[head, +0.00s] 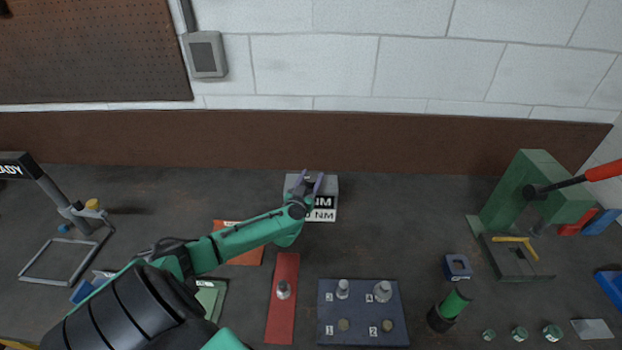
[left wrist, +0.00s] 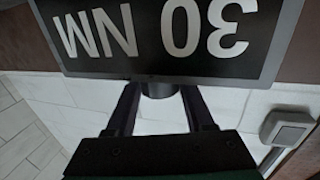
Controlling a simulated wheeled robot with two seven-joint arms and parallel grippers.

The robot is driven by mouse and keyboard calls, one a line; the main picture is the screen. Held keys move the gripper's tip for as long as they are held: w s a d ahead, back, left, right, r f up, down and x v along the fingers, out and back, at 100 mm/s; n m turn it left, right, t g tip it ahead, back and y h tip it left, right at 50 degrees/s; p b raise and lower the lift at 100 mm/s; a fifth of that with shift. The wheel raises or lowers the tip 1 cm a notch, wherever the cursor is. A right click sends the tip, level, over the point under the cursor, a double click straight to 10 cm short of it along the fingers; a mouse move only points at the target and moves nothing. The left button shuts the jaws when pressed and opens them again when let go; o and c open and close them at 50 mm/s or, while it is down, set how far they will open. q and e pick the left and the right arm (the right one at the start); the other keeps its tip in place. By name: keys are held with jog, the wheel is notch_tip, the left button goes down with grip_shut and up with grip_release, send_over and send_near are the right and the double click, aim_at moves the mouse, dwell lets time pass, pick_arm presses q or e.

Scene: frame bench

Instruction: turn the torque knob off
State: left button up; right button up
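The torque box (head: 328,213) is a light grey block at the back middle of the bench, with dark label plates on it. My left gripper (head: 308,183) is over it and hides part of it in the head view. In the left wrist view a dark plate (left wrist: 95,60) reads "30 NM" upside down. A small dark round knob (left wrist: 159,89) stands at its edge. My left gripper's two fingers (left wrist: 160,100) are apart, one on each side of the knob, with a visible gap on both sides. My right gripper is in neither view.
A red strip (head: 283,310) and a blue-grey board (head: 363,330) with pegs lie nearer the front. A green press-like stand (head: 535,180) with a red-handled lever (head: 600,170) is at right. A grey frame (head: 60,262) is at left. Bench right of the box is clear.

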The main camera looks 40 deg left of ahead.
pick_arm(q)
grip_shut()
